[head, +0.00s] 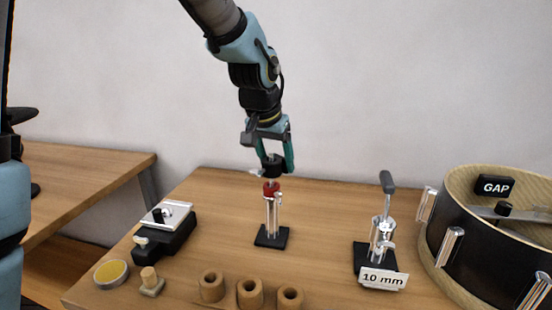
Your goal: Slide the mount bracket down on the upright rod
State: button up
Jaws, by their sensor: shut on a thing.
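The upright rod (272,217) is silver and stands on a small black base (272,237) at the middle of the table in the head view. A red collar (271,188) sits near its top. My gripper (270,160) points down above the rod, its teal fingers shut on a dark block with a pale side piece, which looks like the mount bracket (271,168). The bracket is just above the red collar, in line with the rod. I cannot tell whether the rod's tip is inside the bracket's hole, as the fingers and block hide it.
On the right stand a silver fixture (380,238) with a grey lever and "10 mm" label (384,280), and a drum shell (465,245) with a "GAP" sign (496,187). Wooden rings (249,293) lie in front. A black device (166,238) and yellow tin (111,273) are left.

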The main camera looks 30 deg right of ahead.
jog(key=shift+f+b, duration=0.8)
jog(key=shift+f, duration=0.4)
jog(key=o, duration=1.5)
jog(key=shift+o, duration=0.2)
jog(key=b+v, duration=0.1)
jog(key=v, duration=0.9)
jog(key=shift+a+r, duration=0.15)
jog(key=shift+r, duration=0.2)
jog(key=shift+s, duration=0.1)
